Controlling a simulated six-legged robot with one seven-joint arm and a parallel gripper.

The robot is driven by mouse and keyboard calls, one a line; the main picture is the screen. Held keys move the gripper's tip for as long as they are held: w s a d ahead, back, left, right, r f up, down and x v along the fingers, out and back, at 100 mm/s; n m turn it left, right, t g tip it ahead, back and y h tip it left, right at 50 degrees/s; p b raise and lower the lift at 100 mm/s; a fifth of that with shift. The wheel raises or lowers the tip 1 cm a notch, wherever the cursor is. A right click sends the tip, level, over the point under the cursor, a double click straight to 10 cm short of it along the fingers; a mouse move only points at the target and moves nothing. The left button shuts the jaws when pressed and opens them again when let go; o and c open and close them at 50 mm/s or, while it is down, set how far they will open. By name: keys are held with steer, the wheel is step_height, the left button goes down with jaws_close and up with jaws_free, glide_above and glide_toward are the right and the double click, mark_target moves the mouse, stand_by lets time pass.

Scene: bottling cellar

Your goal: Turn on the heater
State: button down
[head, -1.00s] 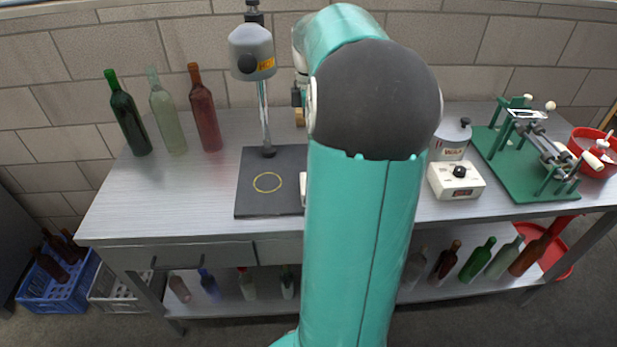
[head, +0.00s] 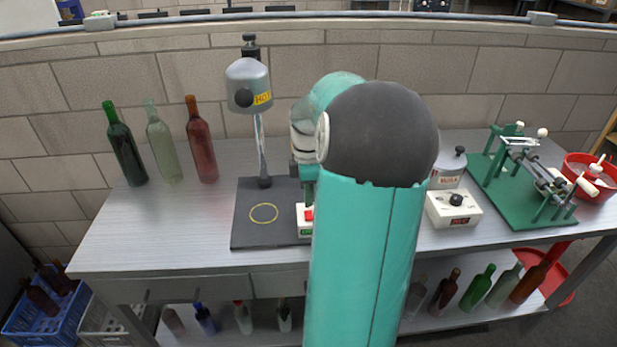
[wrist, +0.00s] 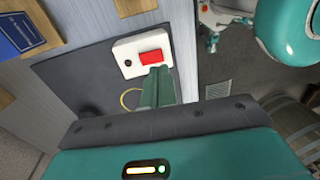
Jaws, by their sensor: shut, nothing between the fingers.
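The heater (head: 247,86) is a grey head marked HOT on a post above a black base plate (head: 250,230) with a yellow ring. A white switch box (head: 304,226) with a red rocker switch (head: 309,215) sits at the plate's right edge, partly hidden by my arm. In the wrist view the red switch (wrist: 151,57) is clear, beside a small dark round spot on the white box (wrist: 122,50). My gripper (wrist: 158,72) is shut and empty, its tips right by the switch's edge; I cannot tell whether they touch.
Three bottles (head: 200,146) stand at the left of the bench. On the right are a lidded pot (head: 447,172), a white control box with a black knob (head: 453,209), a green-based machine (head: 525,196) and a red bowl (head: 592,180). The left bench front is clear.

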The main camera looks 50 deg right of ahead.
mark_target(309, 217)
steer(key=shift+s+a+f, duration=0.1)
steer(key=shift+f, duration=0.95)
steer(key=shift+s+a+f, duration=0.1)
steer(key=shift+f, duration=0.95)
steer(key=shift+f, duration=0.15)
steer(key=shift+w+d+r, duration=0.2)
steer(key=shift+w+d, duration=0.3)
steer(key=shift+d, duration=0.05)
steer(key=shift+r, duration=0.1)
